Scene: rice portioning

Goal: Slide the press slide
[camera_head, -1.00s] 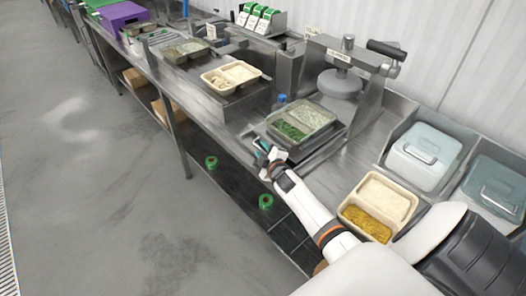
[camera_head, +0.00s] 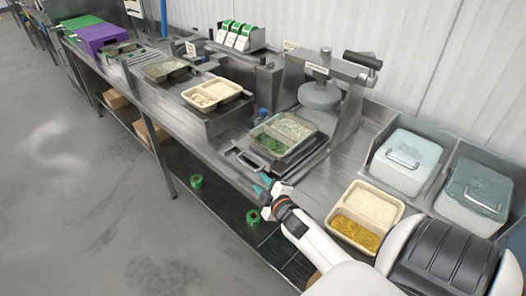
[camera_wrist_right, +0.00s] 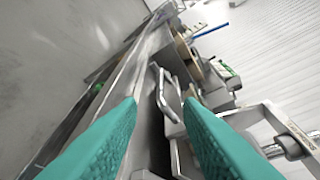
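The press slide (camera_head: 308,157) is a metal tray with a loop handle (camera_head: 246,161) at its front. It holds a two-part container (camera_head: 284,134) with green and pale food. The slide sits in front of and below the round press head (camera_head: 320,93). My right gripper (camera_head: 267,186) is off the table's front edge, to the lower right of the handle and apart from it. In the right wrist view its teal fingers (camera_wrist_right: 160,108) are spread with nothing between them; the handle (camera_wrist_right: 166,96) shows beyond their tips. My left gripper is not in view.
A beige container (camera_head: 366,217) of rice and yellow food lies to the right of the slide. Lidded bins (camera_head: 403,162) stand at the right. Another beige container (camera_head: 212,95) sits on a raised platform to the left. A lower shelf runs beneath the table.

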